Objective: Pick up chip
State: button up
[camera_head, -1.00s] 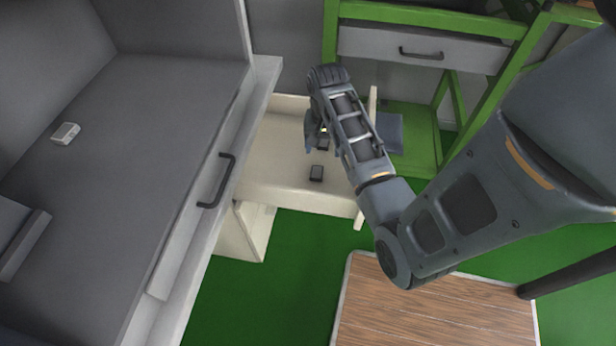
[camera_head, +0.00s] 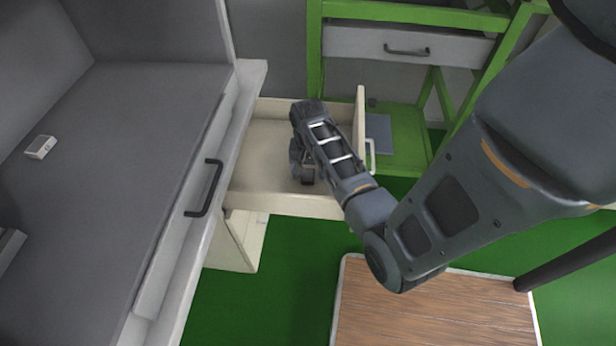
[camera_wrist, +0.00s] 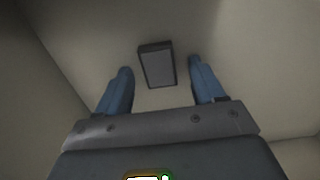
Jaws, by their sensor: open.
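A small dark rectangular chip (camera_wrist: 156,66) with a lighter grey face lies flat on the pale floor of the open drawer (camera_head: 262,150). In the wrist view it lies between the lines of my two blue fingers, close to their tips. My gripper (camera_wrist: 160,68) is open and empty, and the fingers appear apart from the chip on both sides. In the head view my gripper (camera_head: 300,168) points down inside the drawer. My arm hides much of the drawer floor there, and I cannot clearly tell the chip from the gripper.
Drawer walls stand close around my gripper. A grey counter (camera_head: 110,150) with a black handle (camera_head: 204,188) and a small white box (camera_head: 40,147) is on the left. A green frame with a grey drawer (camera_head: 410,45) is behind. A wooden-topped surface (camera_head: 435,310) is in front.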

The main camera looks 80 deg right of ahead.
jog(key=c, duration=1.2)
